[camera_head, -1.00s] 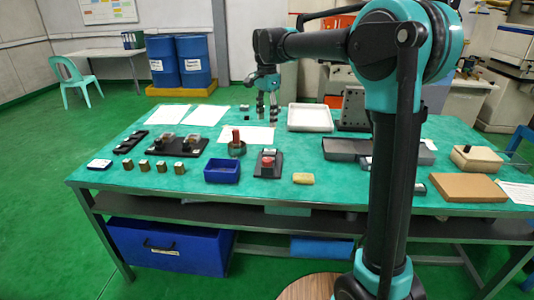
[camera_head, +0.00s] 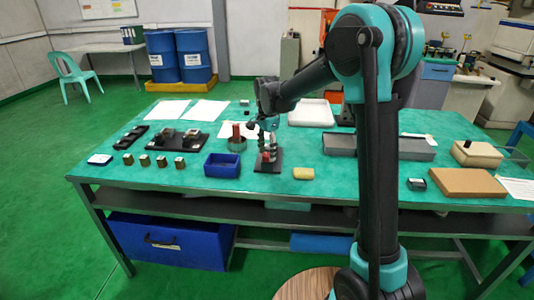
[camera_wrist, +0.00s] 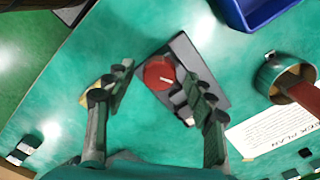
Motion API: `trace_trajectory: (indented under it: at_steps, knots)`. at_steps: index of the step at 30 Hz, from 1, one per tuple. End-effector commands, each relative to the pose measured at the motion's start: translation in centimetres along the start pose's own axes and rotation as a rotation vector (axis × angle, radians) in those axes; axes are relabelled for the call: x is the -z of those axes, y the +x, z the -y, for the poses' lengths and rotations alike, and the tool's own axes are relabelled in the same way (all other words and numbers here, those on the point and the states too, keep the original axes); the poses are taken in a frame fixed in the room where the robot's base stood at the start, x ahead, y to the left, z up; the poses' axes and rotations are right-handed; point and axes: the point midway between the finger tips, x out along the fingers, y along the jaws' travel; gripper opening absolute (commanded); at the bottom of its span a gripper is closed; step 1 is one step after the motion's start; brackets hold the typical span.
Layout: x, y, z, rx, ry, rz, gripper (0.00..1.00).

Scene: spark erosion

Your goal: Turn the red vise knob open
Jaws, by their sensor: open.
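The red vise knob (camera_wrist: 157,72) is a round red disc with a pale mark. It sits on a dark rectangular vise base (camera_wrist: 212,62), which also shows in the head view (camera_head: 273,168). My gripper (camera_wrist: 154,74) is open, with its fingers on either side of the knob in the wrist view. The right finger is over the base close to the knob, and the left finger is over the green tabletop, farther off. I cannot tell whether either touches it.
A blue bin (camera_head: 222,164) stands left of the vise, and a round holder with a red-brown piece (camera_head: 237,138) is behind it. A yellow block (camera_head: 303,173) lies to the right. A grey tray (camera_head: 342,143) is farther right. The tabletop (camera_head: 265,187) in front is clear.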

Motion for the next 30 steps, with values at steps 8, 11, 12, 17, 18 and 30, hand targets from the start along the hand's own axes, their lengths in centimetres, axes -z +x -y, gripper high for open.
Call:
trace_trajectory:
  at_steps: [8, 11, 12, 17, 18, 30]
  knots:
    - [0.0, 0.92, -0.01, 0.0, 0.0, 0.0, 0.55]
    - [0.0, 0.91, -0.01, 0.0, 0.0, 0.0, 0.55]
    - [0.0, 0.91, -0.01, 0.0, 0.0, 0.0, 0.55]
    - [0.0, 0.9, -0.01, 0.0, 0.0, 0.0, 0.36]
    - [0.0, 0.89, -0.01, 0.0, 0.0, 0.0, 0.31]
    - [0.0, 0.88, -0.01, 0.0, -0.01, 0.0, 0.05]
